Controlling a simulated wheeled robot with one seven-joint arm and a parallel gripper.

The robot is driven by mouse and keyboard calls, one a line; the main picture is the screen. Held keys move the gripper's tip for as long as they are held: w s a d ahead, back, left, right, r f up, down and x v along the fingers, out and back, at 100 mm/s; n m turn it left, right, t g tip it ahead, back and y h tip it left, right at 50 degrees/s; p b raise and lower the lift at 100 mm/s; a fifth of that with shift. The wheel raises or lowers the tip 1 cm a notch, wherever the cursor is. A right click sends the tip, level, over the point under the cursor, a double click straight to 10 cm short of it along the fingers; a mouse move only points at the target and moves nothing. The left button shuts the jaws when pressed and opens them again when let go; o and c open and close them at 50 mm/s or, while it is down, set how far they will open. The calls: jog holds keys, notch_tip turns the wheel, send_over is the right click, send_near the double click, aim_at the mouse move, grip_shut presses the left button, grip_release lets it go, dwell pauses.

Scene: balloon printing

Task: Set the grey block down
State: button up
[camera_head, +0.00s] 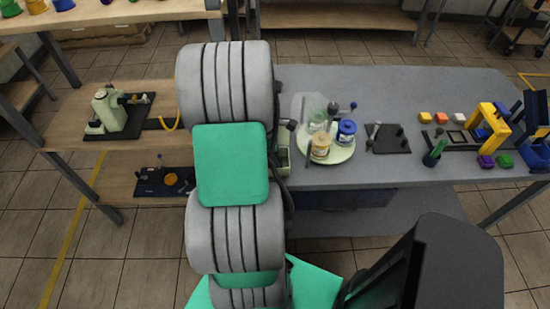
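A small pale grey block (458,119) sits on the grey table (410,85) at the right, at the end of a short row beside two orange-toned blocks. I cannot tell whether it is the task's grey block. My arm, with grey and green links, fills the middle of the view and reaches toward the table's left part. My gripper is not visible; the arm links hide whatever lies behind them, so I cannot see whether it holds a block.
Right of the arm, a round tray (338,153) holds jars. A dark plate (388,139), a yellow arch-shaped frame (489,127), purple (486,162) and green (504,160) blocks, and a blue bin (537,155) stand farther right. A pale green machine (107,109) stands on the wooden table at left.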

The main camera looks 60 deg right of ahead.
notch_tip(320, 180, up, 12)
jog(key=w+a, duration=0.1)
jog(key=w, duration=0.1)
jog(key=w+a+r+t, duration=0.1)
jog(key=w+a+r, duration=0.1)
jog(key=w+a, duration=0.55)
jog(key=w+a+r+m+t, duration=0.1)
jog(key=w+a+m+t, duration=0.1)
jog(key=a, duration=1.2)
jog(key=w+a+r+m+t+y, duration=0.1)
jog(key=w+a+m+t, duration=0.1)
jog(key=a, duration=1.3)
jog(key=shift+w+a+r+m+t+b, duration=0.3)
jog(key=shift+w+m, duration=0.3)
jog(key=shift+w, duration=0.45)
